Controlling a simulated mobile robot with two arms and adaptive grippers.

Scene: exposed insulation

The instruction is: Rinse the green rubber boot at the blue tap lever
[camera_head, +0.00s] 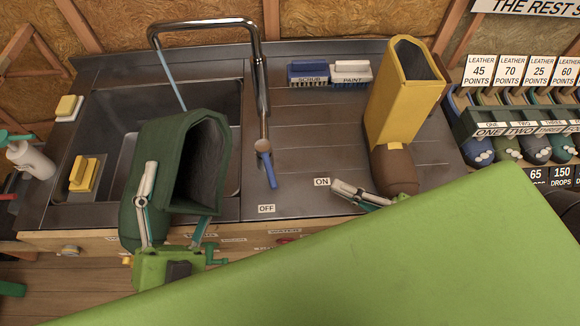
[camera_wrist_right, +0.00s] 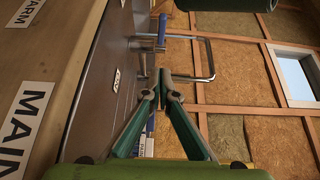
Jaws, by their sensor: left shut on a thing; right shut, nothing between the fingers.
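The dark green rubber boot (camera_head: 160,150) is over the front of the sink, opening up and tilted right. My left gripper (camera_head: 178,195) is shut on it. A thin blue water stream (camera_head: 172,78) runs from the tap spout (camera_head: 154,40) to the boot's top edge; whether it enters the boot is unclear. The blue tap lever (camera_head: 267,168) points forward, nearer the OFF label than ON. It also shows in the right wrist view (camera_wrist_right: 162,30). My right gripper (camera_head: 338,188) is shut and empty near the ON label, right of the lever and apart from it.
A yellow boot with a brown foot (camera_head: 400,100) stands right of my right gripper. Yellow sponges (camera_head: 84,173) sit at the sink's left. A rack of boots (camera_head: 510,130) is far right. The counter around the lever is clear.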

